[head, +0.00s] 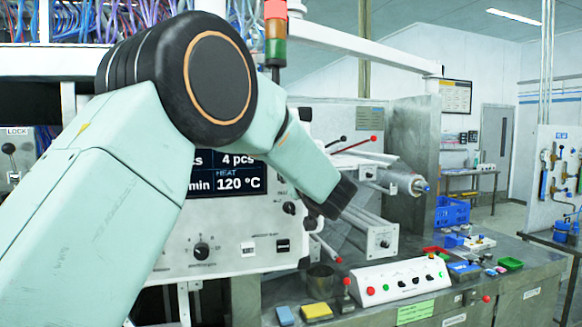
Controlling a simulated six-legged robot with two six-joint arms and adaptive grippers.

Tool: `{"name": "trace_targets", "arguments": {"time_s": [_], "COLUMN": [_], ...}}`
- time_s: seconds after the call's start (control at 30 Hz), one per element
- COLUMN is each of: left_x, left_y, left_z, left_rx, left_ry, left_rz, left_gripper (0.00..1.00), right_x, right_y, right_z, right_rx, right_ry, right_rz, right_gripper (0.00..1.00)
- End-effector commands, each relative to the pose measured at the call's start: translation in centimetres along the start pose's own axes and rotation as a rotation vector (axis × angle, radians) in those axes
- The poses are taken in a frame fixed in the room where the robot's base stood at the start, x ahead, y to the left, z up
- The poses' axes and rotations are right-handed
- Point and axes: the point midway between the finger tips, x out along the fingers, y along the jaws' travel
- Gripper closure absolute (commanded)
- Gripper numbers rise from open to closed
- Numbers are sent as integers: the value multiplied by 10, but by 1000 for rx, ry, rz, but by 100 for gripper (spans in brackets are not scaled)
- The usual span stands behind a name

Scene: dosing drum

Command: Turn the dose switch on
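The white control panel (225,262) fills the middle of the head view behind my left arm. Its screen (238,181) shows "4 pcs" and "120 °C" and is partly covered by the arm. Below the screen are a round dial (201,249), a light switch (248,249), a dark switch (282,246) and a black knob (289,208). Their labels are too small to read, so I cannot tell which is the dose switch. My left gripper (333,203) is at the panel's right edge, its fingers dark and mostly hidden. My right gripper is out of view.
A sloped white button box (398,281) stands on the metal bench right of the panel. Sponges (317,311), a metal cup (321,277), a blue crate (452,212) and small coloured trays (510,263) are nearby. Rods and a metal drum (398,183) project behind my gripper.

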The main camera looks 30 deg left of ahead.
Motion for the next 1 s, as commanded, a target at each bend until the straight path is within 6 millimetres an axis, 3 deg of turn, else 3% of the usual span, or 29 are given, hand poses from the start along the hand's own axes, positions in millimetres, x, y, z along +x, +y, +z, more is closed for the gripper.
{"name": "trace_targets", "arguments": {"time_s": [0.5, 1.0], "left_x": [-1, -1], "left_y": [3, 4], "left_z": [3, 3], "left_rx": [434, 601], "left_ry": [0, 0], "left_rz": [2, 4], "left_gripper": [100, 100], "right_x": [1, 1], "right_y": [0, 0], "right_z": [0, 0], "right_rx": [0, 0], "right_ry": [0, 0], "right_rz": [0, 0], "right_gripper": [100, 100]}}
